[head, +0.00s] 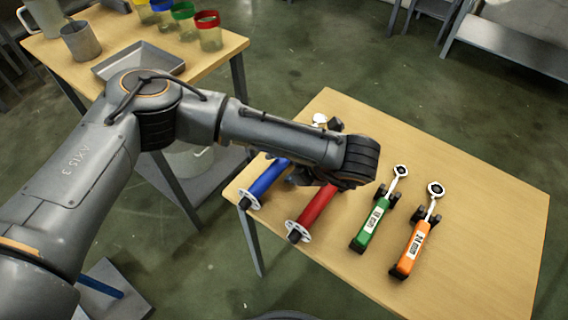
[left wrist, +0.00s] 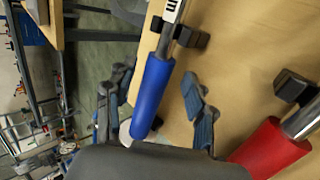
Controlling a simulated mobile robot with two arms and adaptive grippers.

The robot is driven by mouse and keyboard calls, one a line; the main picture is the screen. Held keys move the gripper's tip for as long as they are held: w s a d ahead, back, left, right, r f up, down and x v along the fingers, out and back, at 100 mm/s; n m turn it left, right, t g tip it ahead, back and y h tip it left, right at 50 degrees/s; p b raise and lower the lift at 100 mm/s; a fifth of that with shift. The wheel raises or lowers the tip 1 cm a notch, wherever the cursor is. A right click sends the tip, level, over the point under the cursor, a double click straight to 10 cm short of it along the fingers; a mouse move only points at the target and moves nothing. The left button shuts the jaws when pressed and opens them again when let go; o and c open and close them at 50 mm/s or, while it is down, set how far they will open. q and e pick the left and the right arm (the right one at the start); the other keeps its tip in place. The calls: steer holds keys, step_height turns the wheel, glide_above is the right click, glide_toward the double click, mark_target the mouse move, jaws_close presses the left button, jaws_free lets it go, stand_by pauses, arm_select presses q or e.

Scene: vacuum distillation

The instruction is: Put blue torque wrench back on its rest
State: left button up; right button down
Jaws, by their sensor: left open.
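The blue torque wrench (head: 268,178) lies on the wooden table at its left end, partly hidden by my left arm in the head view. In the left wrist view its blue handle (left wrist: 152,98) runs between the two fingers of my left gripper (left wrist: 157,76). The fingers are spread, one on each side of the handle, with gaps visible. In the head view the left gripper (head: 304,176) is mostly hidden under its wrist. A black rest (left wrist: 190,37) shows beside the wrench's metal shaft, which appears to lie in it. My right gripper is out of view.
A red torque wrench (head: 318,206) lies close to the right of the blue one. Green (head: 372,222) and orange (head: 412,250) wrenches lie farther right. Another table (head: 222,48) with a tray, a mug and colour-rimmed jars stands behind left. The wooden table's (head: 480,215) right side is clear.

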arm_select(q)
steer(key=v, duration=0.8)
steer(key=shift+w+r, duration=0.1)
steer(key=shift+r, duration=0.05)
